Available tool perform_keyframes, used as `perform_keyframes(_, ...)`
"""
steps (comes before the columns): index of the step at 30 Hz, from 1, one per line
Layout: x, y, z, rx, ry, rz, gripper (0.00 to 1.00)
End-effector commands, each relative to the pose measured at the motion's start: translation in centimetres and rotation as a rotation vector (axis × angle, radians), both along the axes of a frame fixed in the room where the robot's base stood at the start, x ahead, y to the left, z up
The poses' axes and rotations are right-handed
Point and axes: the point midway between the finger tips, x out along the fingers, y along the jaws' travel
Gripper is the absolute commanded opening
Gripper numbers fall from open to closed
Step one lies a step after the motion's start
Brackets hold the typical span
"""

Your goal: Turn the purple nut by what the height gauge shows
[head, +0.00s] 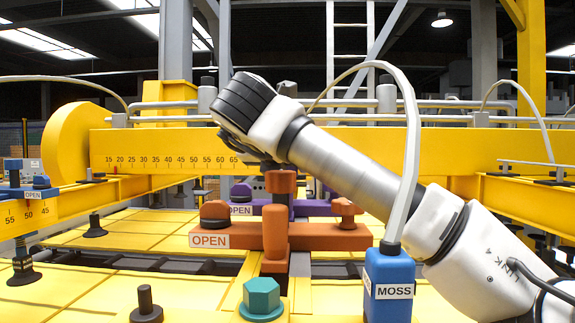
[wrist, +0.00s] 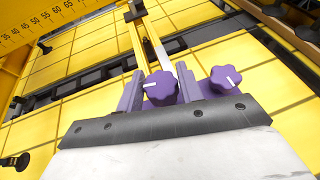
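Two purple lobed knobs, each with a white line, show in the wrist view: one at the centre (wrist: 160,88), one to its right (wrist: 225,78). I cannot tell which is the purple nut. In the head view, a purple block (head: 273,209) with an OPEN label stands behind the orange one, partly hidden.
An orange block (head: 325,237) with an OPEN label lies in front of the purple one. A teal hex nut (head: 262,297) and a blue MOSS box (head: 388,287) stand nearest. A blue unit (head: 40,192) is at left. Yellow panels (head: 180,300) surround them.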

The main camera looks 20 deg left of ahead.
Motion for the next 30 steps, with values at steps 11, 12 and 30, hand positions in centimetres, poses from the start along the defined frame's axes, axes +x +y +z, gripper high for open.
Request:
perform_keyframes(11, 0.0, 0.0, -0.1, -0.001, 0.002, 0.000, 0.54)
perform_keyframes(12, -0.1, 0.0, -0.1, -0.001, 0.002, 0.001, 0.54)
perform_keyframes(30, -10.7, 0.1, 4.6, 0.001, 0.001, 0.004, 0.54)
